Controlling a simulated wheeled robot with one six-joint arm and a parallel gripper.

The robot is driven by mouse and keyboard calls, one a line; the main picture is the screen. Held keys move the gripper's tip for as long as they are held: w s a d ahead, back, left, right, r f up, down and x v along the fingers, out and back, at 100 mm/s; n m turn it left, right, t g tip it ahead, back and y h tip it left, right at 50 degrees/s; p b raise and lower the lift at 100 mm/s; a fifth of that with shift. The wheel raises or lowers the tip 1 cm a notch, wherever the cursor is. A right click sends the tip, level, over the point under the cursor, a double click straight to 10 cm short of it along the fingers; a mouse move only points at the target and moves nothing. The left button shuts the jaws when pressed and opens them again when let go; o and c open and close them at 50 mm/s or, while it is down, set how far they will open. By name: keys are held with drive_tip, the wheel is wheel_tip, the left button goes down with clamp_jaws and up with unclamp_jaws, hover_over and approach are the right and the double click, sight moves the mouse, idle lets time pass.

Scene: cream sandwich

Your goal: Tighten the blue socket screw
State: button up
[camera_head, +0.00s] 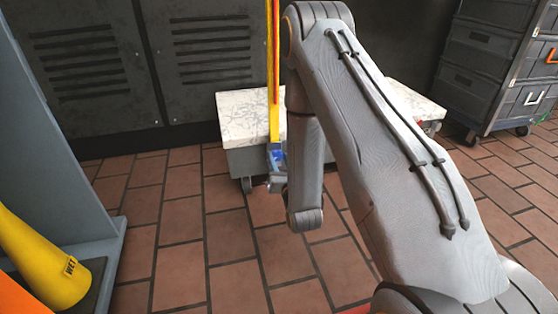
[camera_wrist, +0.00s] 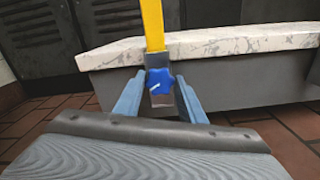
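The blue socket screw (camera_wrist: 159,82) is a star-shaped knob on the front of a grey socket (camera_wrist: 161,101), with a yellow pole (camera_wrist: 152,25) rising from it. In the head view the pole (camera_head: 273,60) stands upright in front of the stone-topped cart, and a small patch of blue shows at its base. My gripper (camera_wrist: 160,80) has its two blue-grey fingers apart, one on each side of the screw and very close to it. I see no clear contact. In the head view my arm covers part of this area.
A cart with a white marbled top (camera_head: 245,110) stands right behind the pole. A yellow wet-floor cone (camera_head: 40,260) and a blue-grey frame (camera_head: 50,150) are at the left. Grey crates (camera_head: 485,50) stand at the back right. The tiled floor in front is clear.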

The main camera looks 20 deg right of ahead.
drive_tip(key=c, duration=0.3)
drive_tip(key=shift+c, duration=0.2)
drive_tip(key=shift+m+p, duration=0.3)
drive_tip(key=shift+p, duration=0.15)
